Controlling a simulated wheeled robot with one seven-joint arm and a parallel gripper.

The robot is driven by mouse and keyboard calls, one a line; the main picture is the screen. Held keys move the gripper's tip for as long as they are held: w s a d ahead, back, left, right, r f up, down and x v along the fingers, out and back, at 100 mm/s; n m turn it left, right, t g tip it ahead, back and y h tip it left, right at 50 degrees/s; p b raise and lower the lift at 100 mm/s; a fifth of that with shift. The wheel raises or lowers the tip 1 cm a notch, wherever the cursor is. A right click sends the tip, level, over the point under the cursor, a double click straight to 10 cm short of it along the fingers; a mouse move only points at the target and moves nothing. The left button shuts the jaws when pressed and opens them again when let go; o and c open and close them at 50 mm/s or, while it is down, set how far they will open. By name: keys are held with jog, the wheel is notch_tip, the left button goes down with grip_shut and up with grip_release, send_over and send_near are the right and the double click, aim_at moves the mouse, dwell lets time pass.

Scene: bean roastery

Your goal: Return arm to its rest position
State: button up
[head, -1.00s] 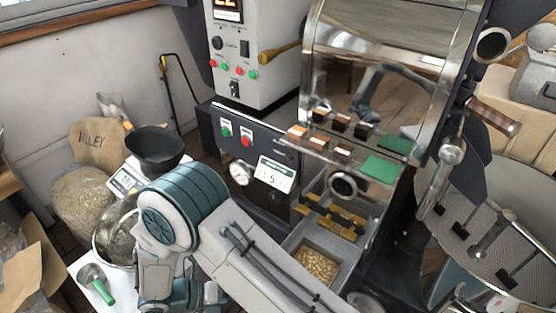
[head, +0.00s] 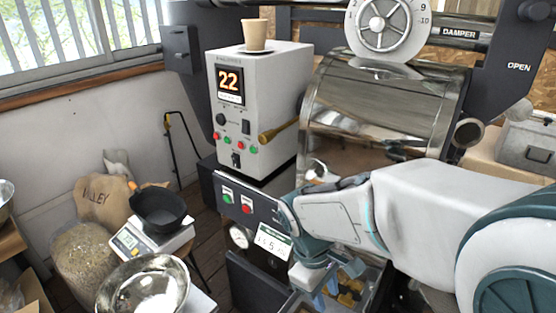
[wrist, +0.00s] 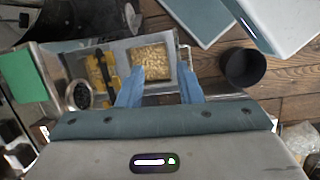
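My arm (head: 410,215) reaches in from the right edge of the head view and bends down at the wrist in front of the roaster. My gripper (wrist: 160,88) shows in the wrist view with its two blue fingers spread apart and nothing held between them. Below the fingers is a grey tray (wrist: 124,60) with a compartment of pale beans (wrist: 151,63). In the head view the gripper hangs over this tray area, and my wrist and arm hide much of it.
The roaster drum (head: 375,110) stands behind my arm. The control box (head: 275,110) carries a paper cup (head: 255,34). A scale (head: 132,240) with a black pan (head: 160,208) and a steel bowl (head: 150,288) are at left. A dark round container (wrist: 245,67) is right of the tray.

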jog(key=s+d+r+m+t+y+p, duration=0.2)
jog(key=s+d+r+m+t+p, duration=0.1)
jog(key=r+m, duration=0.5)
jog(key=d+m+t, duration=0.1)
jog(key=d, duration=0.1)
jog(key=shift+d+r+m+y, duration=0.35)
jog(key=shift+m+y, duration=0.05)
